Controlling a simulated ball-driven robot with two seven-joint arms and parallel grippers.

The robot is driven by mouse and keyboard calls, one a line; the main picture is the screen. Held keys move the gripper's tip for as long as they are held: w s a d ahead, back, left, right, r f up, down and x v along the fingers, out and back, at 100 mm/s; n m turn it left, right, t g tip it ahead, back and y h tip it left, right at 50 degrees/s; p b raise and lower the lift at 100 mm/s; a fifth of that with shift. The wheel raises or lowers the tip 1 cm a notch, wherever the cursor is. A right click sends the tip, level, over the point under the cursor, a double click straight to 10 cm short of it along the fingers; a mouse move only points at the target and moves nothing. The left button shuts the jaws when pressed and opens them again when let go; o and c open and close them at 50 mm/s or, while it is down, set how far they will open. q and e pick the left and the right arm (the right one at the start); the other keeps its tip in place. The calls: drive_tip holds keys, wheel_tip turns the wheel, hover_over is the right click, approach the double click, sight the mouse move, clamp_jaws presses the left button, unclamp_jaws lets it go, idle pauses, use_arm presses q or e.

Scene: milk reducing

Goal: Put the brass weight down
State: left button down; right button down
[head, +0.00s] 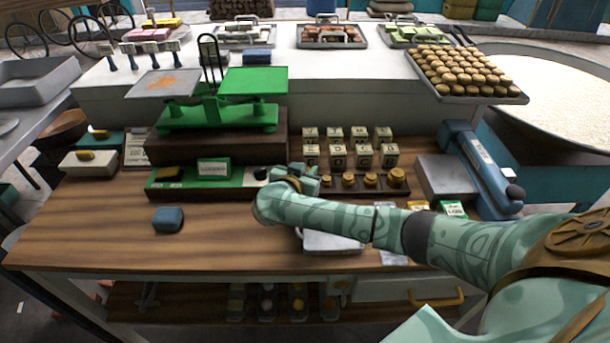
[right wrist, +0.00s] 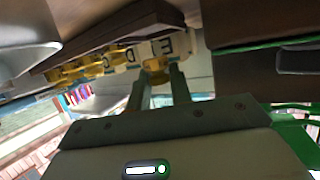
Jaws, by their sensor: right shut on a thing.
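My right gripper (head: 312,180) is at the left end of a dark rack (head: 360,190) on the wooden table, its arm reaching in from the right. In the right wrist view its two fingers (right wrist: 162,84) are shut on a brass weight (right wrist: 154,74), in front of a block lettered E. In the head view the held weight is hidden by the hand. Several brass weights (head: 371,179) stand in the rack to the right of the gripper. I cannot tell whether the held weight touches the rack. My left gripper is not in view.
Lettered blocks (head: 363,156) stand behind the rack. A green balance scale (head: 218,115) stands on a dark box at the left. A blue block (head: 168,219) lies front left. A blue device (head: 482,165) stands at the right. The front-left table is mostly clear.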

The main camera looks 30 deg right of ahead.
drive_tip(key=shift+f, duration=0.15)
drive_tip(key=shift+f, duration=0.5)
drive_tip(key=c, duration=1.3)
unclamp_jaws()
drive_tip(key=shift+o, duration=0.2)
drive_tip(key=shift+r, duration=0.15)
drive_tip(key=r+p+v, duration=0.1)
drive_tip(key=p+v, duration=0.4)
drive_tip(key=v, duration=0.7)
